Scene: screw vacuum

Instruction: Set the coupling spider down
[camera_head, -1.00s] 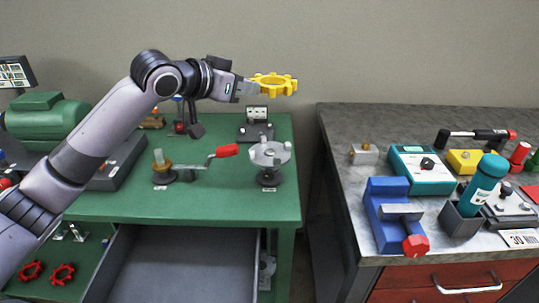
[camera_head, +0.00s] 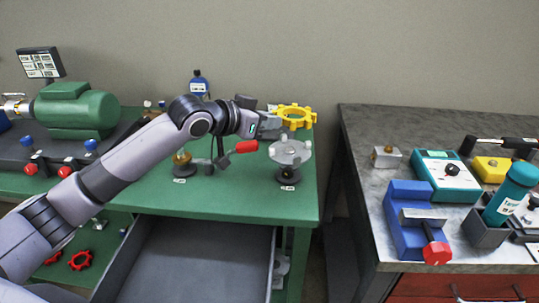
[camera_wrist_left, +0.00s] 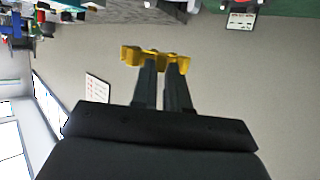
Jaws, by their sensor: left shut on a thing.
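The coupling spider is a yellow toothed ring (camera_head: 296,117). My left gripper (camera_head: 277,121) is shut on its near left side and holds it up in the air in the head view. The ring appears above and behind a grey three-armed hub on a dark stand (camera_head: 290,155), with a gap between them in the picture. In the left wrist view the yellow spider (camera_wrist_left: 155,55) sits between the tips of my left gripper (camera_wrist_left: 162,68), seen nearly edge-on. My right gripper is not in view.
The green bench (camera_head: 240,200) holds a green motor (camera_head: 75,110) and a red-handled crank (camera_head: 245,147). An open grey drawer (camera_head: 190,262) is below. Red spiders (camera_head: 80,260) lie lower left. A gap separates the grey workbench (camera_head: 375,185), with a blue vise (camera_head: 408,215), at right.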

